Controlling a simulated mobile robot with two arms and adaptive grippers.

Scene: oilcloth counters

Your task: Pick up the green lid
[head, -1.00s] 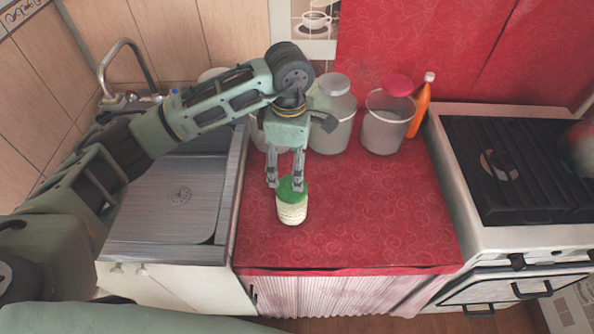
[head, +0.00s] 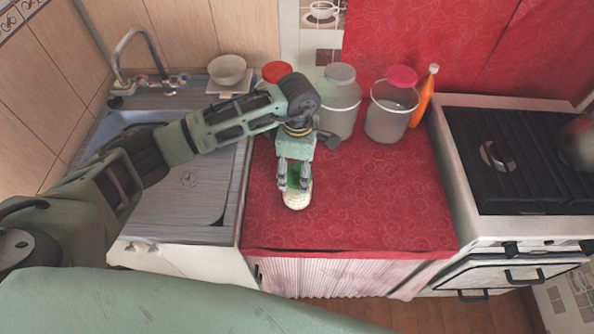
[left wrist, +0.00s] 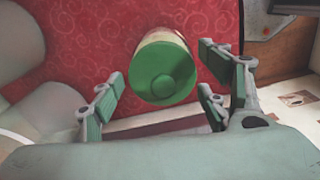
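The green lid (head: 293,178) sits on a small pale jar (head: 297,201) standing upright on the red counter, partly hidden behind my left gripper. My left gripper (head: 294,187) reaches down over the lid, with its fingers on either side. In the left wrist view, the round lid (left wrist: 162,74) with its raised knob faces the camera, the pale jar body behind it. The open fingers of my left gripper (left wrist: 163,92) stand apart from it, with gaps on both sides. My right gripper is not in view.
Two large clear jars, one grey-lidded (head: 339,105) and one red-lidded (head: 391,108), stand behind on the counter (head: 385,205) beside an orange bottle (head: 424,95). Another red lid (head: 276,72) shows behind my arm. The stove (head: 515,160) is right, the sink left. The counter's right front is clear.

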